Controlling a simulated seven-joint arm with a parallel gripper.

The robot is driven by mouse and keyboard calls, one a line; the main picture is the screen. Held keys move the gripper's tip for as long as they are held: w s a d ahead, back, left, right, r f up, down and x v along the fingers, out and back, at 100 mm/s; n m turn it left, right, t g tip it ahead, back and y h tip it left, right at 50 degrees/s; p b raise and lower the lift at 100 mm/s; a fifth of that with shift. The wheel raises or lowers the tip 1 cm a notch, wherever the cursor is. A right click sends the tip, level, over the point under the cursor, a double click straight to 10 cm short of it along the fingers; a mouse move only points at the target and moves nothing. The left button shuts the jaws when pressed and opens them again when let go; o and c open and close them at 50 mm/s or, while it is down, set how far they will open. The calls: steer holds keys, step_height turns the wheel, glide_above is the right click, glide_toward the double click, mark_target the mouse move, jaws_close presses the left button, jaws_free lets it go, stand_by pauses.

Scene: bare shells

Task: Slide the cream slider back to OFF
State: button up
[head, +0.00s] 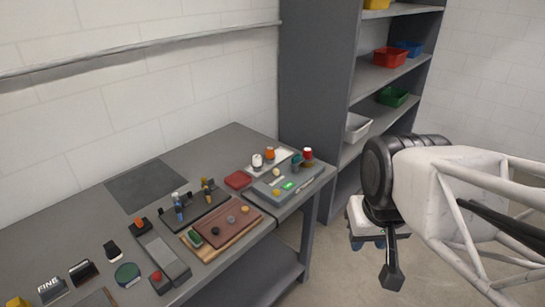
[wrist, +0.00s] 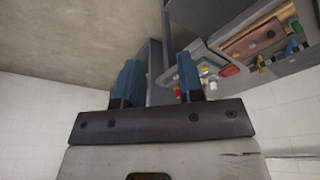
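A grey-blue control panel (head: 268,189) lies at the far right end of the bench. It carries small knobs, a lit green patch (head: 288,185) and a pale strip (head: 305,184) near its right edge. A small cream piece (head: 276,172) stands on its back part; I cannot tell for sure whether this is the slider, nor read any OFF mark. My gripper (head: 367,243) hangs in the air right of the bench, well apart from the panel. In the wrist view its two blue fingers (wrist: 158,82) stand apart with nothing between them.
The bench (head: 232,133) holds a brown board (head: 213,222), a red block (head: 238,180) and several other fixtures left of the panel. A grey shelf unit (head: 345,100) with coloured bins stands behind the bench's right end. Open floor lies around my gripper.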

steer(key=shift+o, duration=0.4)
steer(key=shift+w+r, duration=0.15)
steer(key=shift+w, duration=0.25)
steer(key=n+g, duration=0.3)
steer(key=n, duration=0.6)
glide_above(276, 171)
steer(key=f, duration=1.5)
steer(key=shift+w, duration=0.35)
steer(key=shift+w+a+f, duration=0.1)
steer(key=shift+w+f, duration=0.15)
steer(key=shift+w, duration=0.1)
steer(key=shift+f, duration=0.1)
steer(key=shift+f, duration=3.8)
